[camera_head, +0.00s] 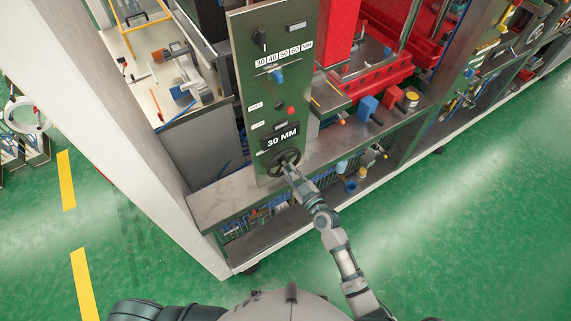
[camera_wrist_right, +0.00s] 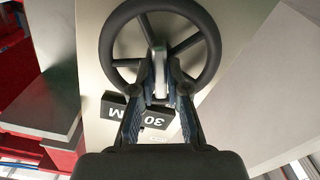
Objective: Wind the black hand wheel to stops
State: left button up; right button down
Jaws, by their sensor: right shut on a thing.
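In the right wrist view the wheel (camera_wrist_right: 108,43) shows as a black ring with spokes, and the sign (camera_wrist_right: 150,117) appears upside down. My right gripper (camera_head: 288,168) is at the wheel. In the right wrist view its fingers (camera_wrist_right: 160,88) are shut on the wheel's light-coloured handle (camera_wrist_right: 156,45). The fingers hide part of the wheel's near rim. My left gripper is not in view.
Above the wheel are a red button (camera_head: 291,110), a blue-handled slider (camera_head: 277,77) under a millimetre scale, and a black knob (camera_head: 262,38). A metal ledge (camera_head: 225,196) runs below the panel. Green floor in front is clear.

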dwell(0.3)
jog(key=shift+m, duration=1.4)
jog(key=shift+f+m+p, duration=0.1)
jog(key=shift+m+p, duration=0.3)
jog(key=shift+m, duration=1)
jog(key=shift+m, duration=1.4)
jog(key=shift+s, duration=0.1)
